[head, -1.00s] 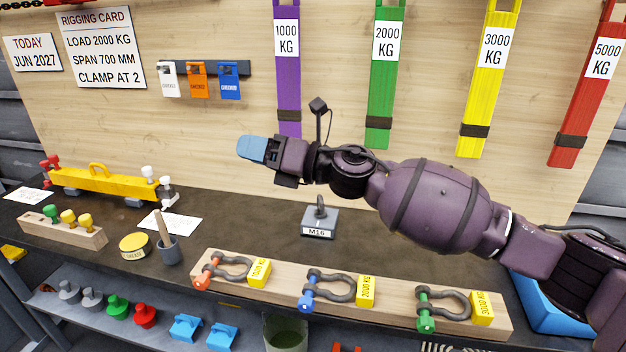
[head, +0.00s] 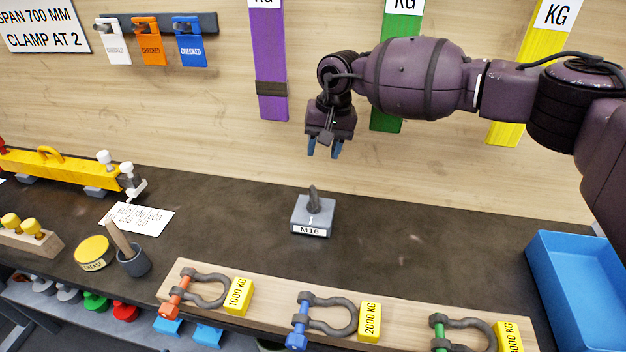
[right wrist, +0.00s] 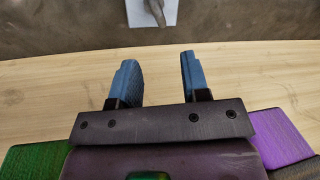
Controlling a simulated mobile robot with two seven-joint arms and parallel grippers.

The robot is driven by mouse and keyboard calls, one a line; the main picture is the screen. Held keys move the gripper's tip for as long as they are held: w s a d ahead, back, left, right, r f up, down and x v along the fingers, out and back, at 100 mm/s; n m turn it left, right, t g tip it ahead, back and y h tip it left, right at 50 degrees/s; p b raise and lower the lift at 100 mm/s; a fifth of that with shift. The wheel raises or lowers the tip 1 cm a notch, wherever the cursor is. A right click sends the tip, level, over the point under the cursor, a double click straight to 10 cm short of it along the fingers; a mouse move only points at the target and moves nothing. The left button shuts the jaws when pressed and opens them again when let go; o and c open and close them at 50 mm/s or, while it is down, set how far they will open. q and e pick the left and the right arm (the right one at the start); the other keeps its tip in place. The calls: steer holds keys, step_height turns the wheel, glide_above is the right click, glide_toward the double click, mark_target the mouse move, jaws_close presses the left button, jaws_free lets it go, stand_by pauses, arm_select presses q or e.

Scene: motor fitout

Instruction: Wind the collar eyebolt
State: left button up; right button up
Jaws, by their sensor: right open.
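The collar eyebolt (head: 313,199) stands upright on a small grey block (head: 313,216) labelled M16, in the middle of the bench in the head view. It looks edge-on there, so its ring's opening does not show clearly. My right gripper (head: 324,150) is above and slightly behind the eyebolt, pointing down, open and empty, with blue fingertips. In the right wrist view the two fingers (right wrist: 158,78) are apart, and the eyebolt (right wrist: 155,10) and its block (right wrist: 138,14) are partly cut off at the top edge. My left gripper is not in view.
A wooden board (head: 265,307) with several shackles and yellow weight tags lies at the bench front. A blue tray (head: 577,262) is at right. A grease tin (head: 93,252), a brush pot (head: 134,262) and a yellow beam (head: 65,171) are at left. Bench around the block is clear.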

mark_target(314, 198)
steer(key=shift+n, duration=0.5)
steer(key=f, duration=0.3)
steer(key=a+f+b, duration=0.1)
steer(key=f, duration=0.3)
steer(key=f+b, duration=0.1)
steer(key=f, duration=0.2)
steer(key=shift+s+a+f, duration=0.1)
steer(key=shift+a+f, duration=0.3)
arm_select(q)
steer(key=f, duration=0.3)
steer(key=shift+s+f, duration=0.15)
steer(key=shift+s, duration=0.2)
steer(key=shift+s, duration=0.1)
arm_select(e)
steer(key=shift+c, duration=0.2)
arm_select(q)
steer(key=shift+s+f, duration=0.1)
arm_select(e)
jaws_close()
